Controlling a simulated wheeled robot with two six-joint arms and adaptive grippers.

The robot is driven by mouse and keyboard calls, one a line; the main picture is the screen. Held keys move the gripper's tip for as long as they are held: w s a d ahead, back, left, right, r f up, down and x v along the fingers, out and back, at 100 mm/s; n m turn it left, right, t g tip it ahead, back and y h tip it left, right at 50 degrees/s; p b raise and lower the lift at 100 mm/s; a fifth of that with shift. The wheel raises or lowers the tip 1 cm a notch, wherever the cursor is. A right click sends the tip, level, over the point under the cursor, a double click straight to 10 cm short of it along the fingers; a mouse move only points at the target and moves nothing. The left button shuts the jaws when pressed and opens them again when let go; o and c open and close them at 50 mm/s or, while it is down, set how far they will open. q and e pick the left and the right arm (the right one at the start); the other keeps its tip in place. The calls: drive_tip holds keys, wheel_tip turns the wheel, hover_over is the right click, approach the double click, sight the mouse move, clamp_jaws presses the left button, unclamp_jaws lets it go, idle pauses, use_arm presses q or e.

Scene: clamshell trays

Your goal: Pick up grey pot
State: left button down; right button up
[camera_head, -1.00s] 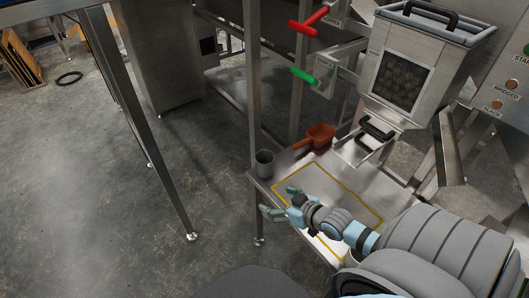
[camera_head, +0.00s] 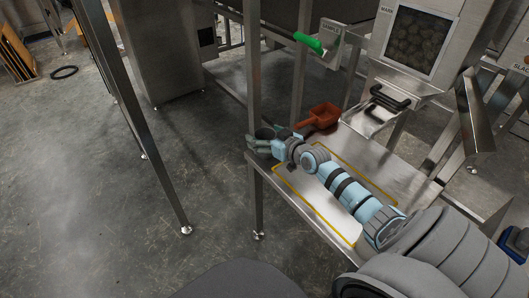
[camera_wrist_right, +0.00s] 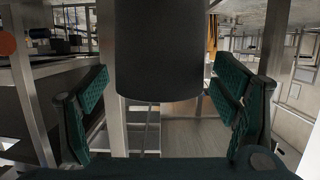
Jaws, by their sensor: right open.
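The grey pot (camera_head: 264,132) is at the left corner of the steel table (camera_head: 385,159), mostly hidden behind my right gripper in the head view. In the right wrist view the dark grey pot (camera_wrist_right: 158,52) fills the upper middle, between the two fingers. My right gripper (camera_head: 264,144) is open, with its green padded fingers (camera_wrist_right: 158,105) on either side of the pot. Gaps show between the pot and both fingers, so it is not clasped. My left gripper is not in view.
A red-brown scoop (camera_head: 322,115) lies on the table just right of my right gripper. A yellow outline (camera_head: 310,205) marks the tabletop under my right arm. A steel post (camera_head: 254,90) stands close by the pot's corner. A green handle (camera_head: 308,42) is above.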

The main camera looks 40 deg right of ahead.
drive_tip(key=shift+w, duration=0.2)
drive_tip(key=c, duration=1.2)
